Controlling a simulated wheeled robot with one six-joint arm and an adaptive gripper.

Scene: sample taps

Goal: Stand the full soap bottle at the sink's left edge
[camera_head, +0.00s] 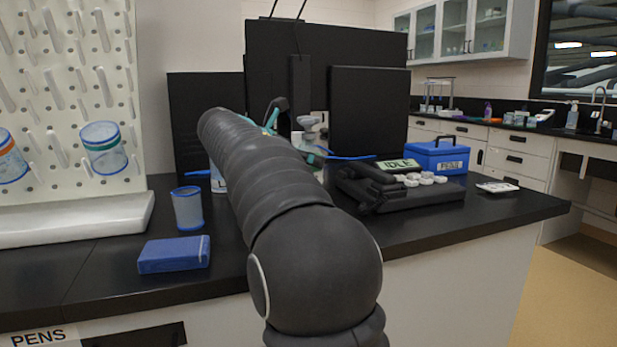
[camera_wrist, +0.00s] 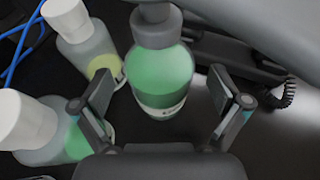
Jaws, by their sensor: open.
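In the wrist view, a clear bottle with a grey top (camera_wrist: 160,72) is filled high with green liquid. My gripper (camera_wrist: 163,92) is open, with one finger on each side of this bottle. Gaps show between the fingers and the bottle. Left of it are a white-capped bottle with a little yellow liquid (camera_wrist: 88,45) and a white-capped bottle with low green liquid (camera_wrist: 45,125). In the head view my arm hides most of this spot. The sink area with its tap (camera_head: 600,100) is at the far right; its left edge is unclear.
The black counter (camera_head: 440,215) carries a blue toolbox (camera_head: 437,157), a blue-rimmed cup (camera_head: 187,208) and a blue box (camera_head: 174,254). Black monitors (camera_head: 369,112) stand behind. A blue cable (camera_wrist: 22,45) lies near the bottles. Open floor (camera_head: 570,290) lies at the right.

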